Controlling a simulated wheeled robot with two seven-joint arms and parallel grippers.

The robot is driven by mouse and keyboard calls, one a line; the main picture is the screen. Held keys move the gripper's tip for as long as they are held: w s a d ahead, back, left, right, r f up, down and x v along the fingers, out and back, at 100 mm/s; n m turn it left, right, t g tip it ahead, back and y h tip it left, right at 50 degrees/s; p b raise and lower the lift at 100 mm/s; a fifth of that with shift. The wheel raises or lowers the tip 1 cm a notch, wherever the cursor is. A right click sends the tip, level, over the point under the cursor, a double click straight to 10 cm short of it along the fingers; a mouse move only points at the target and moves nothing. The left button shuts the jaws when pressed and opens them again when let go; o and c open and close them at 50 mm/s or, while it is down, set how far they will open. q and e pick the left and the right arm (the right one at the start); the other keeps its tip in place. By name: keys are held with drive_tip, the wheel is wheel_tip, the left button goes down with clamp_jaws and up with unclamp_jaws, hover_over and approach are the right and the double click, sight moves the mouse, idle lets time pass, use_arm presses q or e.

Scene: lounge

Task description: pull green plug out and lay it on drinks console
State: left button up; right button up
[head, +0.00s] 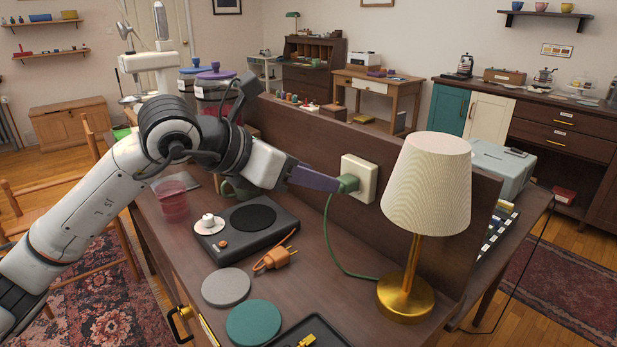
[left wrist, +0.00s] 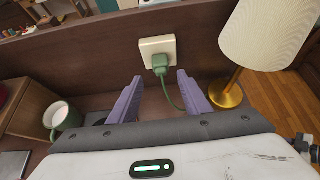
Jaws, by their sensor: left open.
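The green plug (head: 348,184) sits in a cream wall socket (head: 359,178) on the upright wooden panel of the console. Its green cord runs down to the base of the lamp. It also shows in the left wrist view (left wrist: 160,64), ahead of and between my fingers. My left gripper (head: 333,184) has purple fingers and is open, close to the plug in the head view. In the left wrist view my left gripper (left wrist: 158,82) has clear space between its fingers. The drinks console (head: 318,283) has a dark wooden top. My right gripper is not in view.
A lamp (head: 405,292) with a brass base stands right of the socket. An orange plug (head: 274,259), a grey coaster (head: 226,287), a teal coaster (head: 254,323) and a black hotplate unit (head: 246,228) lie on the top. A green mug (left wrist: 62,118) stands left. Bare wood lies right of the orange plug.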

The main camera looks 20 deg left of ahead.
sight(348, 183)
use_arm(q)
drive_tip(key=shift+b+x, duration=0.75)
drive_tip(key=shift+x, duration=3.25)
drive_tip(key=shift+d, duration=0.1)
drive_tip(key=c, duration=0.8)
drive_tip(key=o, duration=0.8)
drive_tip(key=shift+o, duration=0.2)
